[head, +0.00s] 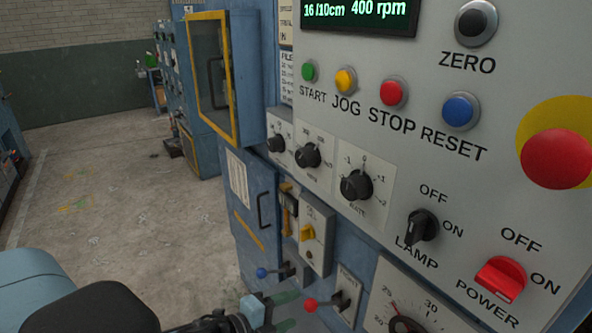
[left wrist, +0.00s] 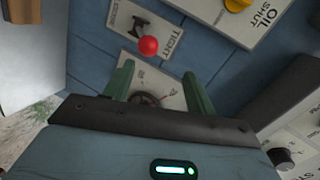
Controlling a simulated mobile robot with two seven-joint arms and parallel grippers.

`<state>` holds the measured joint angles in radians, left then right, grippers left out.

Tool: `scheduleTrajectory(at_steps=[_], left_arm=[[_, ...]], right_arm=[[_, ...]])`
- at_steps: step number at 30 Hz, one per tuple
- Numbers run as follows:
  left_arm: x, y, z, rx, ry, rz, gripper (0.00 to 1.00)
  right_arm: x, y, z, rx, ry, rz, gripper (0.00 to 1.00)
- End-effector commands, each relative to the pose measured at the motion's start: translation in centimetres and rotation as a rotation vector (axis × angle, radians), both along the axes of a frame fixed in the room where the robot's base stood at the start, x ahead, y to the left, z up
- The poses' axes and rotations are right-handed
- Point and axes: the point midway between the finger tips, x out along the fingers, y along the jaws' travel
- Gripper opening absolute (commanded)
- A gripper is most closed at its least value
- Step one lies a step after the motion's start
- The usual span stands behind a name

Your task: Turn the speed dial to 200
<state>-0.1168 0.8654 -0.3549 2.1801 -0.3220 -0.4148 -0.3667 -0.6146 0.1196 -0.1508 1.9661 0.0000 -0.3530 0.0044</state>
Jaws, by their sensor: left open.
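The speed dial (head: 307,155) appears to be the middle of three black knobs on the small white plates of the blue machine in the head view. Its scale is too small to read surely, as is its pointer setting. The display (head: 362,12) above reads 400 rpm. My left gripper (head: 283,312) is low in the head view, below the knobs and apart from them. In the left wrist view its two green fingers (left wrist: 158,82) are spread with nothing gripped, in front of a gauge plate. My right gripper is not in view.
A red-ball lever (head: 310,305) and a blue-ball lever (head: 262,273) stick out close to my left gripper. Other black knobs (head: 276,142) (head: 355,186) flank the dial. A lamp switch (head: 422,226), coloured buttons and a red stop button (head: 556,158) sit rightward. Open floor (head: 120,200) lies left.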

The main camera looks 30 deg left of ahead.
Motion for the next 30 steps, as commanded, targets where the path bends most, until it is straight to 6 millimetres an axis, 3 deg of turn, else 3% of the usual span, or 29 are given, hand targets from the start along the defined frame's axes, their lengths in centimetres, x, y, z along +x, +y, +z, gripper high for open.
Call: scheduleTrajectory(at_steps=[1, 7, 12, 18, 24, 30], left_arm=[[1.2, 0.5, 2.8, 0.116, -0.082, -0.056, 0.56], [3.8, 2.2, 12.0, 0.558, -0.358, -0.209, 0.56], [4.2, 3.7, 19.6, 0.947, -0.572, -0.293, 0.56], [3.2, 5.2, 26.8, 1.346, -0.753, -0.333, 0.56], [2.1, 6.0, 30.4, 1.567, -0.831, -0.341, 0.56], [1.8, 6.2, 31.1, 1.615, -0.846, -0.342, 0.56]], right_arm=[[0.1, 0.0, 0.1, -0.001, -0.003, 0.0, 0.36], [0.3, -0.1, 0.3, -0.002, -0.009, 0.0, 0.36], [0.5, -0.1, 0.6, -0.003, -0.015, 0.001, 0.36], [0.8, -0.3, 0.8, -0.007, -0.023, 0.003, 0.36], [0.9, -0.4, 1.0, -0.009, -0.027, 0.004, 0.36], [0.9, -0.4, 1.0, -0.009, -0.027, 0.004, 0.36]])
